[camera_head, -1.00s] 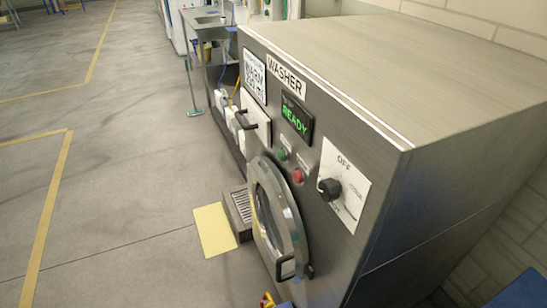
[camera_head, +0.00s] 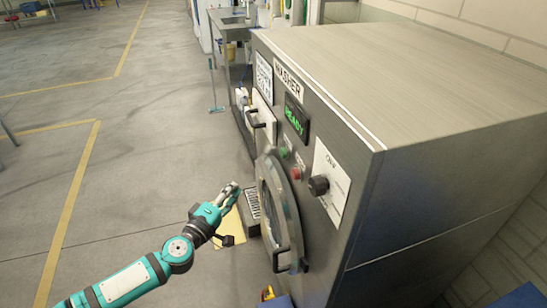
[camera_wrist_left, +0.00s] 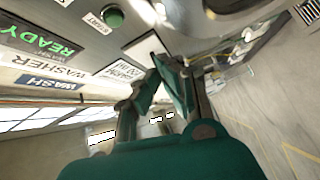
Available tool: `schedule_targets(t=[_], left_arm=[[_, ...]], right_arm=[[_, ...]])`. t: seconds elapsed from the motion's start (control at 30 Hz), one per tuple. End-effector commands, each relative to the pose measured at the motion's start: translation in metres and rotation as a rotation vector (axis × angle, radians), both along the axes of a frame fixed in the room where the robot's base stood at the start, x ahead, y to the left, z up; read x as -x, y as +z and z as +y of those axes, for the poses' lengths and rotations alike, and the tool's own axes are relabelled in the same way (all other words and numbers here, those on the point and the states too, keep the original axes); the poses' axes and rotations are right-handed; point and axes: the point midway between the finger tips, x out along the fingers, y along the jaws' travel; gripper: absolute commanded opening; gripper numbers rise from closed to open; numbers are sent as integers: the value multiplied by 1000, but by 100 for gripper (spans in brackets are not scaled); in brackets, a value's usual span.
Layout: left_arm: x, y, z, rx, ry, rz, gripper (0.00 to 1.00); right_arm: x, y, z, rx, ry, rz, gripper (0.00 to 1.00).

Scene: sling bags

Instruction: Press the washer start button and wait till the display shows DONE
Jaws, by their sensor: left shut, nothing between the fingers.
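The washer (camera_head: 430,75) is a large grey metal machine filling the right of the head view. Its display (camera_head: 295,118) shows READY in green; it also shows in the left wrist view (camera_wrist_left: 38,40). The green start button (camera_head: 284,152) is on the front panel beside a red button (camera_head: 296,173). In the left wrist view the green button (camera_wrist_left: 113,17) has a START label next to it. My left gripper (camera_head: 231,190) is shut and empty, in front of the washer's round door (camera_head: 279,212) and apart from the button. My right gripper is not in view.
A drawer with a black handle (camera_head: 257,124) is at the panel's left. A yellow floor patch (camera_head: 229,232) and a grate (camera_head: 252,200) lie below.

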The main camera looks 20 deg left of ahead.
Motion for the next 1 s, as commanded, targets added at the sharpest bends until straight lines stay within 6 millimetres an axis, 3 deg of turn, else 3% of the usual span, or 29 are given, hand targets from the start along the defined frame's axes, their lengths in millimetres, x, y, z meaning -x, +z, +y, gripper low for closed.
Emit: schedule_targets(t=[0.03,0.2,0.67,0.87,1.0], left_arm=[[1,18,-5,54,-11,-2,0],[6,46,-15,175,-24,14,0],[6,52,-18,207,-27,22,0],[-16,54,-21,207,-26,18,0],[-44,55,-28,209,-27,18,0]], right_arm=[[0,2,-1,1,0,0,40],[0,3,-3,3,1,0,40],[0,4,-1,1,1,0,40],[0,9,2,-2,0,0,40],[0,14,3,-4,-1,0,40]])
